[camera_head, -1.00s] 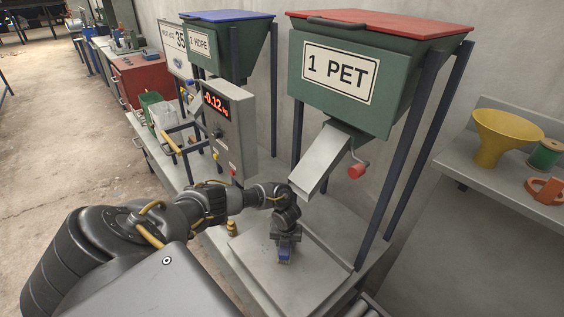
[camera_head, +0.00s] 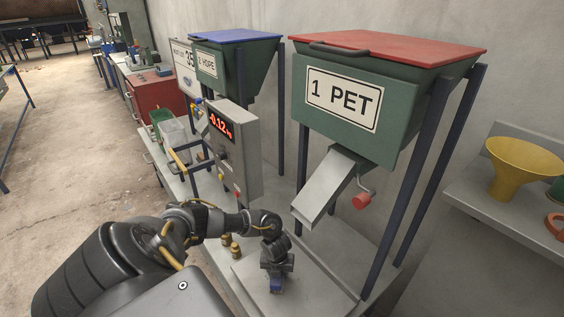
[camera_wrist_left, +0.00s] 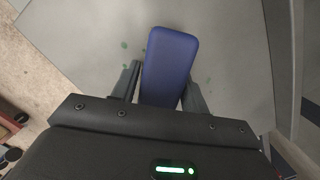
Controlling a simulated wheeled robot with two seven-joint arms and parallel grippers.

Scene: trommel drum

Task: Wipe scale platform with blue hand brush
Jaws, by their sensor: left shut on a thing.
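My left gripper (camera_head: 276,277) points down over the scale platform (camera_head: 312,292) and is shut on the blue hand brush (camera_head: 276,286). In the left wrist view the brush (camera_wrist_left: 169,55) is a blue rounded block held between the two fingers (camera_wrist_left: 160,92). The platform (camera_wrist_left: 235,95) is a flat grey plate beneath it, with several small green specks beside the brush. The brush's underside is hidden, so I cannot tell whether it touches the plate. The scale display (camera_head: 219,125) reads -0.12 in red. My right gripper is not in view.
The chute (camera_head: 327,188) of the green 1 PET hopper (camera_head: 345,105) hangs above the platform, with a red-knobbed crank (camera_head: 360,201) beside it. Blue hopper legs (camera_head: 382,235) stand right of the platform. Small brass weights (camera_head: 232,247) stand at its left. A yellow funnel (camera_head: 522,170) sits on the right shelf.

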